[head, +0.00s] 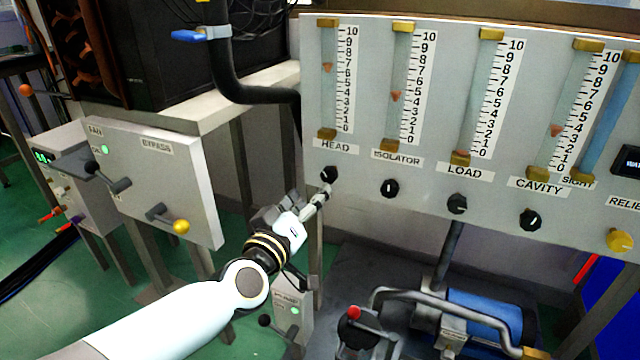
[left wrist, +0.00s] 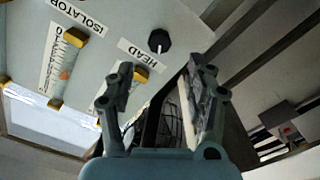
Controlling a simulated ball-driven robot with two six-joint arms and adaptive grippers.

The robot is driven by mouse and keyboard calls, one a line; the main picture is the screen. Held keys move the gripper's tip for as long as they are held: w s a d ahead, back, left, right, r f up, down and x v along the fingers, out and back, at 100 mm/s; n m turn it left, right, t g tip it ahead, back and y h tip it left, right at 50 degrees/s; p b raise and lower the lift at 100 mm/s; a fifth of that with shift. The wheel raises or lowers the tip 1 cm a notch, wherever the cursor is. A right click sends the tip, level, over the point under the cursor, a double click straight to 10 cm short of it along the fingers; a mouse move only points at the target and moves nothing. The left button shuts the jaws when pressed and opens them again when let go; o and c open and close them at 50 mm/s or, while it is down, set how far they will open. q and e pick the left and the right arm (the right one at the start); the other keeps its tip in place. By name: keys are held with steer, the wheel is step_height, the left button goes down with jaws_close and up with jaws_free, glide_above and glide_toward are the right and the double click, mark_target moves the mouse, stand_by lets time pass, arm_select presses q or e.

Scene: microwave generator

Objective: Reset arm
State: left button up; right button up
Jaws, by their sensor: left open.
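My left arm comes in from the lower left in the head view. Its gripper (head: 318,198) is just below the black HEAD knob (head: 329,173) on the grey flow-meter panel (head: 400,180). In the left wrist view the two fingers (left wrist: 160,80) are spread apart with nothing between them. The HEAD knob (left wrist: 159,40) shows there beyond the fingertips, apparently clear of them. My right gripper is in neither view.
The ISOLATOR (head: 389,188), LOAD (head: 457,203) and CAVITY (head: 530,219) knobs line the panel to the right. A BYPASS box (head: 165,185) with levers stands at left. A blue pump (head: 485,308) with pipes and a red-tipped lever (head: 354,313) sits below. Green floor is open at lower left.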

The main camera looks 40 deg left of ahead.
arm_select(q)
steer(key=shift+v, duration=1.3)
